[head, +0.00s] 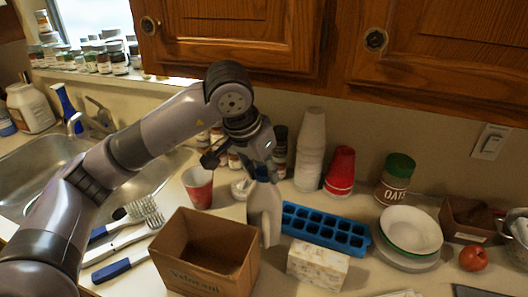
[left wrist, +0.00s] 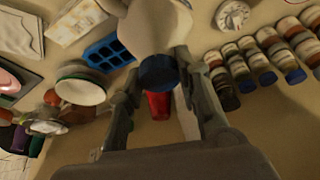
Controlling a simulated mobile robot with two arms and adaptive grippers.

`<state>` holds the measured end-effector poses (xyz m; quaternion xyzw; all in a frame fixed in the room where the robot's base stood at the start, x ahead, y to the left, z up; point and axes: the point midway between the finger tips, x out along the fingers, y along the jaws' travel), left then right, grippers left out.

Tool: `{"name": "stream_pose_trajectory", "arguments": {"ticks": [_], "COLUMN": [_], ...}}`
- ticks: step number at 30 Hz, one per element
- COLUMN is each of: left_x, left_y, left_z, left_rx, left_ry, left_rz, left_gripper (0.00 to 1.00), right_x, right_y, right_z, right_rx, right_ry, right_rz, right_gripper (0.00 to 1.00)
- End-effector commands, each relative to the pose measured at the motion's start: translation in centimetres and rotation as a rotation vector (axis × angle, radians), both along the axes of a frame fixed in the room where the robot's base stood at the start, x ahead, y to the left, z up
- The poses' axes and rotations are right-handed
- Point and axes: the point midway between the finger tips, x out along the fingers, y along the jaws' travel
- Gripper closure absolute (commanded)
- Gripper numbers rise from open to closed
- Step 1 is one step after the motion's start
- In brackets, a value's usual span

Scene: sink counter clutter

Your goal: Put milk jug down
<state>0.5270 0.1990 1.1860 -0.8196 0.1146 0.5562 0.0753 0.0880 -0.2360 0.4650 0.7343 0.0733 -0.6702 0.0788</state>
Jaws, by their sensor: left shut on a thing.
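The milk jug (head: 264,210) is white with a blue cap. It is upright between the cardboard box and the blue ice tray, in front of part of the tray. My left gripper (head: 261,168) is above it, shut on its top around the cap. In the left wrist view the jug's white body (left wrist: 156,28) and blue cap show between the two fingers (left wrist: 157,70). I cannot tell whether the jug's base touches the counter. My right gripper is not in view.
An open cardboard box (head: 205,255) stands just left of the jug. A blue ice tray (head: 325,226) and a speckled block (head: 318,264) lie to its right. Behind are a red cup (head: 199,187), stacked white cups (head: 311,150) and spice jars. Bowls (head: 410,232) are farther right.

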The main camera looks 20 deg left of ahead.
Motion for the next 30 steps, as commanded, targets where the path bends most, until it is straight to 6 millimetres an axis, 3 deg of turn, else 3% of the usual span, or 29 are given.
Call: {"name": "stream_pose_trajectory", "arguments": {"ticks": [7,16,29,30], "left_x": [0.1,0.1,0.1,0.0], "left_y": [0.0,0.0,0.0,0.0], "left_z": [-1.3,-4.6,-5.1,-5.5], "left_rx": [-0.003,-0.002,-0.003,0.000], "left_ry": [-0.006,-0.007,-0.010,-0.001], "left_rz": [0.001,0.000,0.000,-0.001], "left_gripper": [1.00,1.00,1.00,0.68], "right_x": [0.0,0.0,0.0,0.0], "right_y": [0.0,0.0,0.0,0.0], "right_z": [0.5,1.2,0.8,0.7], "right_rx": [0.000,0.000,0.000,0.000], "right_ry": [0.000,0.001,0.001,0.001], "right_rz": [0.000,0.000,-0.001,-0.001], "right_gripper": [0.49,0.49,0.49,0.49]}}
